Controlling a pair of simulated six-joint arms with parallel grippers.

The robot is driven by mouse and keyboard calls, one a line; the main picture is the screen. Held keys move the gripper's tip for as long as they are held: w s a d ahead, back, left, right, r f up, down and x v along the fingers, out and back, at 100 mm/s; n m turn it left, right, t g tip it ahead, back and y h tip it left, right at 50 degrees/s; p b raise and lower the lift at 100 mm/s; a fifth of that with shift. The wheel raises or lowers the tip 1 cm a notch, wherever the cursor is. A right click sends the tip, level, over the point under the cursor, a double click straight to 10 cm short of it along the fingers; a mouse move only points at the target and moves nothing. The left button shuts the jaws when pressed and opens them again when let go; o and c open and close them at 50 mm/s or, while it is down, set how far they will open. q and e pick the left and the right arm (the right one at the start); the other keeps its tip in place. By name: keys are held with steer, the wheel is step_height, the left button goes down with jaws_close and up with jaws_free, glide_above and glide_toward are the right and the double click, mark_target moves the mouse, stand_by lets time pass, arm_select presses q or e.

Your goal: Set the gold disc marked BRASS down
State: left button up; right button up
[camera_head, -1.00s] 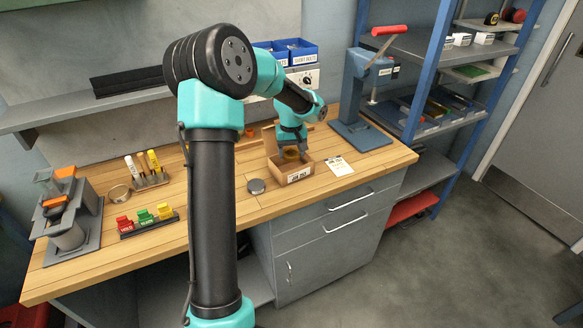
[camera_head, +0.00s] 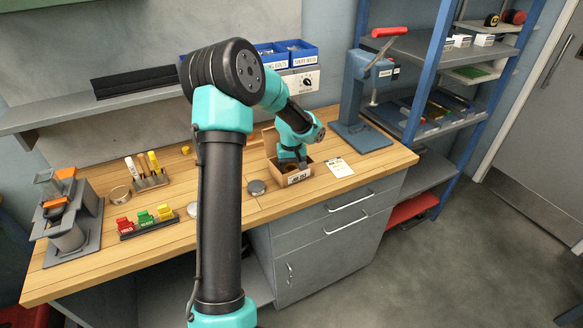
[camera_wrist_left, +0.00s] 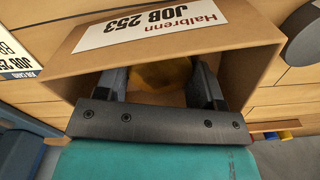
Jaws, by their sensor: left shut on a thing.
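The gold disc (camera_wrist_left: 162,75) is inside an open cardboard box labelled JOB 253 (camera_wrist_left: 170,32), between the two fingers of my left gripper (camera_wrist_left: 163,84) in the left wrist view. My left gripper is shut on it, with its fingers down in the box. In the head view my left gripper (camera_head: 290,163) points down into the same box (camera_head: 294,178), on the right part of the bench. The disc's marking is not readable, and I cannot tell if it touches the box floor. My right gripper is not in view.
A dark grey disc (camera_head: 257,187) lies just left of the box, and a printed card (camera_head: 340,168) lies to its right. A blue press (camera_head: 358,105) stands further right. Coloured blocks (camera_head: 145,218) and markers (camera_head: 146,168) stand on the left of the wooden bench (camera_head: 225,240).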

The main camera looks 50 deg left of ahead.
mark_target(292, 168)
arm_select(q)
steer(key=o, duration=1.2)
steer(key=shift+f, duration=0.1)
steer(key=shift+o, duration=0.2)
step_height(292, 168, up, 12)
stand_by(0.3)
